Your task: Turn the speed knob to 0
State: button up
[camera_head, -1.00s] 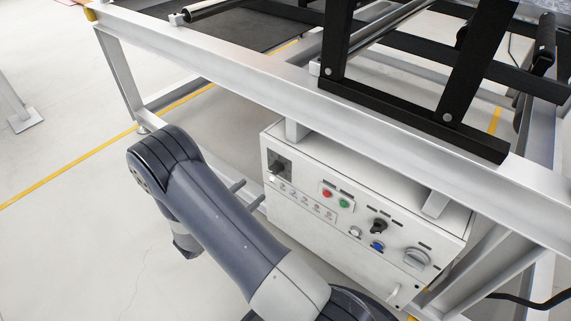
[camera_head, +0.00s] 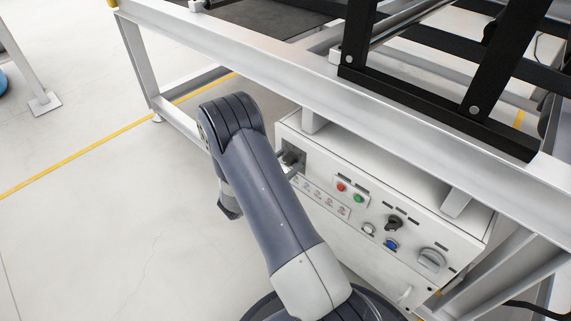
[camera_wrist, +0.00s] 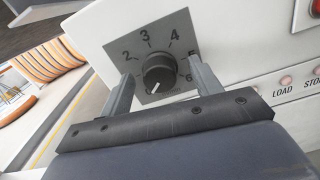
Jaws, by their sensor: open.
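The speed knob (camera_wrist: 160,74) is a black round knob with a white pointer mark on a dark square dial plate. Numbers 2 to 6 show around it in the wrist view; the pointer mark is toward the lower left. My gripper (camera_wrist: 164,82) is open, one finger on each side of the knob; I cannot tell if they touch it. In the head view the knob (camera_head: 291,158) is at the upper left of the white control box (camera_head: 375,257), with my gripper (camera_head: 290,168) at it, partly hidden by my arm.
The box also has a red button (camera_head: 341,187), a green button (camera_head: 359,198), a black switch (camera_head: 393,223), a blue button (camera_head: 391,245) and a grey rotary handle (camera_head: 431,260). A white frame beam (camera_head: 290,67) runs above the box. Open floor lies to the left.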

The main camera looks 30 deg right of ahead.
jog(key=c, duration=1)
jog(key=shift+o, duration=0.2)
jog(key=shift+r+n+p, duration=0.1)
jog(key=shift+n+p, duration=0.25)
jog(key=shift+n, duration=0.35)
jog(key=o, duration=1)
jog(key=shift+c, duration=0.2)
jog(key=p+v, duration=0.2)
jog(key=v, duration=0.8)
jog(key=shift+a+p, duration=0.3)
jog(key=shift+a, duration=0.1)
